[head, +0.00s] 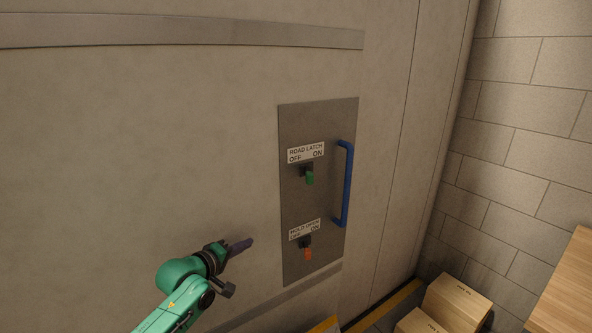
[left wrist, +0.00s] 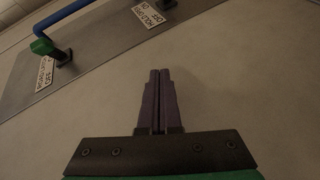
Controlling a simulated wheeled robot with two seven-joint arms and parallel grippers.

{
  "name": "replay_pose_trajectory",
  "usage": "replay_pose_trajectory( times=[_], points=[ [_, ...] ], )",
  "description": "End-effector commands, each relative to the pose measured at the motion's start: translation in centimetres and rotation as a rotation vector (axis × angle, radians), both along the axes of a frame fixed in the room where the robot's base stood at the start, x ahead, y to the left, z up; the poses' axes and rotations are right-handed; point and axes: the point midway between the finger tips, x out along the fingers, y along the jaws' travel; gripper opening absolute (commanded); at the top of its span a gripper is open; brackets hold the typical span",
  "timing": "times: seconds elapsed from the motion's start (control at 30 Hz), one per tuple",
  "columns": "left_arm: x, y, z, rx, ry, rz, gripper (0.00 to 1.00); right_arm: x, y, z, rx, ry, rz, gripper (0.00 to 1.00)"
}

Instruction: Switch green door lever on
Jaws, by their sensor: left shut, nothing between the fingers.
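The green lever (head: 310,178) sits on the metal plate (head: 319,125) of the door, under a white label (head: 306,152) reading ROAD LATCH, with OFF at left and ON at right. Its green end hangs down and slightly right of its dark mount; I cannot tell its setting for sure. It also shows at the upper left of the left wrist view (left wrist: 42,46). My left gripper (head: 250,241) is shut and empty, left of the plate and lower than the green lever, apart from it. It also shows in the left wrist view (left wrist: 160,72). My right gripper is not in view.
A blue handle (head: 347,185) runs along the plate's right side. Cardboard boxes (head: 455,302) stand on the floor at lower right. The door left of the plate is bare.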

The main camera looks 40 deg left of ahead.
Motion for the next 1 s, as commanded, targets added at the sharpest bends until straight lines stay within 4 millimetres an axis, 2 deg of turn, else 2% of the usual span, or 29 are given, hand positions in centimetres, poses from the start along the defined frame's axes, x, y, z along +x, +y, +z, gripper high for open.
replay_pose_trajectory(
  times=[0.03, 0.1, 0.2, 0.23, 0.3, 0.57, 0.67, 0.77, 1.0],
  points=[
    [0.7, -0.7, 5.1, -0.057, -0.091, -0.016, 0.00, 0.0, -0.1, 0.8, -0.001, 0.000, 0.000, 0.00],
    [1.4, -2.0, 10.6, -0.154, -0.207, -0.043, 0.00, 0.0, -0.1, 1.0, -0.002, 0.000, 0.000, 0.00],
    [1.7, -3.5, 15.2, -0.249, -0.301, -0.083, 0.00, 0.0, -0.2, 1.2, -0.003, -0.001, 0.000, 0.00],
    [1.7, -3.8, 15.9, -0.265, -0.316, -0.090, 0.00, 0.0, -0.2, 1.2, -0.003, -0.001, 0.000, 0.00],
    [1.8, -4.1, 16.6, -0.284, -0.331, -0.097, 0.00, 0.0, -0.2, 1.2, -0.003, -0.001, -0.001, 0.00],
    [1.8, -4.0, 16.5, -0.285, -0.332, -0.095, 0.00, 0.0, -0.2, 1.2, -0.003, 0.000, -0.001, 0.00],
    [2.4, -4.0, 16.6, -0.286, -0.333, -0.096, 0.00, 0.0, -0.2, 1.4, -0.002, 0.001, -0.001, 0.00],
    [3.8, -3.9, 16.8, -0.285, -0.335, -0.096, 0.00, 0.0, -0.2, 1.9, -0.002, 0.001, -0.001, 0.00],
    [9.0, -3.6, 17.0, -0.284, -0.335, -0.095, 0.00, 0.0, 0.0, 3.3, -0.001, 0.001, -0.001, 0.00]
  ],
)
